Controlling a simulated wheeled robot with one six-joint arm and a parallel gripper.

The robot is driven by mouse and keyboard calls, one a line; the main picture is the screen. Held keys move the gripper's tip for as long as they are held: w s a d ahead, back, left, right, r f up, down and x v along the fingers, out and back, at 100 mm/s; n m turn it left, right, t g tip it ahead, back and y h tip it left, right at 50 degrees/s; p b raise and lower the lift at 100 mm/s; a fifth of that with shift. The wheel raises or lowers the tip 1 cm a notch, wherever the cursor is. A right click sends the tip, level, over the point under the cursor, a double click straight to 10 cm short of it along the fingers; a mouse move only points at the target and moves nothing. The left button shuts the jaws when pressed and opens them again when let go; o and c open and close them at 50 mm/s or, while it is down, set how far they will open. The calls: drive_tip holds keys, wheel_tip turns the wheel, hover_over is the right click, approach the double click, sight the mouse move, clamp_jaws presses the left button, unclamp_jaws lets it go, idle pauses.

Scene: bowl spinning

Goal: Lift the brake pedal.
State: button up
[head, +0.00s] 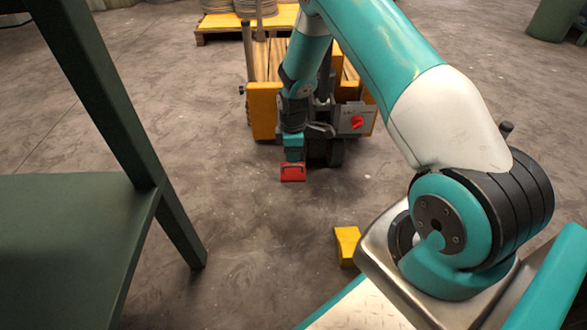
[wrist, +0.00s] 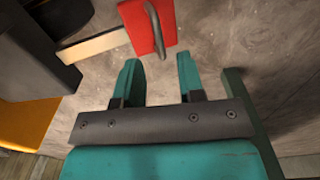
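The brake pedal (head: 292,173) is a red plate low at the front of a yellow machine. In the wrist view the red pedal (wrist: 148,25) sits at the top, with a dark curved bar on its right part and a pale metal arm (wrist: 92,47) running left from it. My gripper (wrist: 159,70) has two teal fingers apart with nothing between them. The fingertips lie just short of the pedal in the wrist view and do not appear to touch it. In the head view my gripper (head: 292,156) is directly above the pedal in the picture, partly hiding the machine.
The yellow machine (head: 263,112) carries a grey box with a red knob (head: 357,122). A dark green table (head: 65,235) stands at left, its leg near the middle. A yellow block (head: 346,246) is by my base. Bare concrete floor lies left of the pedal.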

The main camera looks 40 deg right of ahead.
wheel_tip(320, 180, down, 4)
drive_tip(key=shift+f+b, duration=0.2)
drive_tip(key=shift+b, duration=0.6)
drive_tip(key=shift+c, duration=0.5)
clamp_jaws()
